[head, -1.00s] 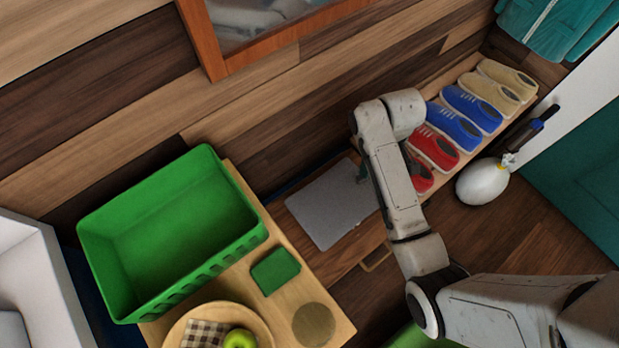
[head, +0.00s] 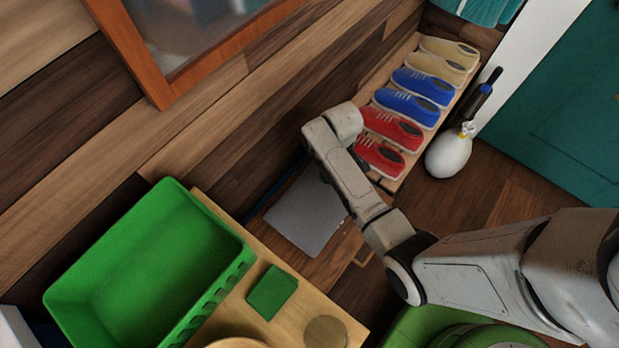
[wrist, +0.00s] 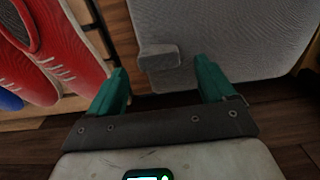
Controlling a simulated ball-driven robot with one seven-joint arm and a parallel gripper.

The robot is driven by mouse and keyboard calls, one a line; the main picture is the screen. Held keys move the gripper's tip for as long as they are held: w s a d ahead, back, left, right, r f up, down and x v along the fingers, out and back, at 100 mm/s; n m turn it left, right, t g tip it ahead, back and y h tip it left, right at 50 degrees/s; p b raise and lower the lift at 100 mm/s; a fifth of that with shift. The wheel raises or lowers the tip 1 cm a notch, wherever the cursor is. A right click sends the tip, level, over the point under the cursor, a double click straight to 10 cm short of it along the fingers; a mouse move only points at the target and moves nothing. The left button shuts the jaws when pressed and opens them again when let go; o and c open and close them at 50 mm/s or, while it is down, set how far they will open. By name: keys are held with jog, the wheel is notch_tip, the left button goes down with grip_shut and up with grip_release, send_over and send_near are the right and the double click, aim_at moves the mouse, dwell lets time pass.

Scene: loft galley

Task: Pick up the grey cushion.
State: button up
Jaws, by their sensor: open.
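The grey cushion (head: 306,214) lies flat on a low brown wooden unit, left of my arm in the head view. In the wrist view the cushion (wrist: 235,40) fills the upper right, with a small raised grey tab (wrist: 158,56) at its near left. My gripper (wrist: 160,82) is open, with its two teal fingers apart and nothing held between them. The tab shows in the gap ahead of the fingers. The right finger overlaps the cushion's near edge in the picture; I cannot tell whether they touch. My arm mostly hides the gripper in the head view.
Red shoes (head: 379,156), blue shoes and cream shoes stand on a rack right of the cushion. A white bottle-like object (head: 448,156) stands on the floor beyond. A green basket (head: 150,270) and a green square (head: 271,292) are on a light wooden top at lower left.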

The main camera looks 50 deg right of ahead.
jog(key=shift+f, duration=0.65)
jog(key=shift+c, duration=0.4)
grip_shut()
